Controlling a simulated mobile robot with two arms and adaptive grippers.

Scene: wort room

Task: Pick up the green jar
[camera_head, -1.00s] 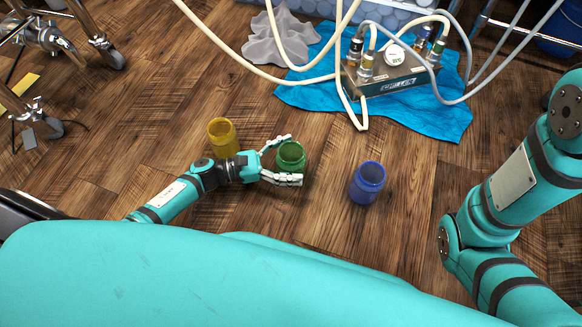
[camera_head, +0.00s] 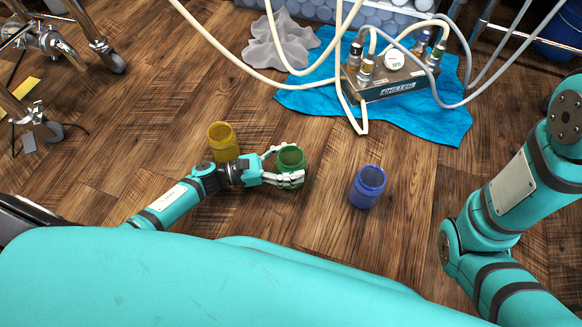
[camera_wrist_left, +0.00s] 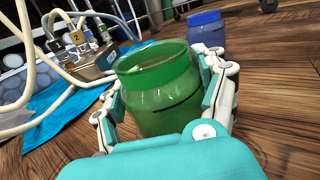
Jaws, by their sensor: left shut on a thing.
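The green jar (camera_head: 291,160) stands upright and open-topped on the wooden floor, between a yellow jar and a blue jar. My left gripper (camera_head: 288,165) is shut on it, with a finger on either side. In the left wrist view the green jar (camera_wrist_left: 160,90) fills the middle, between the white fingers of my left gripper (camera_wrist_left: 165,105). I cannot tell whether its base is clear of the floor. My right arm shows at the right of the head view, but its gripper is out of view.
The yellow jar (camera_head: 223,142) is close behind my left wrist. The blue jar (camera_head: 367,187) stands apart to the right. A chiller unit (camera_head: 395,88) with hoses sits on a blue cloth (camera_head: 440,122), beside a grey cloth (camera_head: 280,45). A wheeled metal stand (camera_head: 50,45) is at top left.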

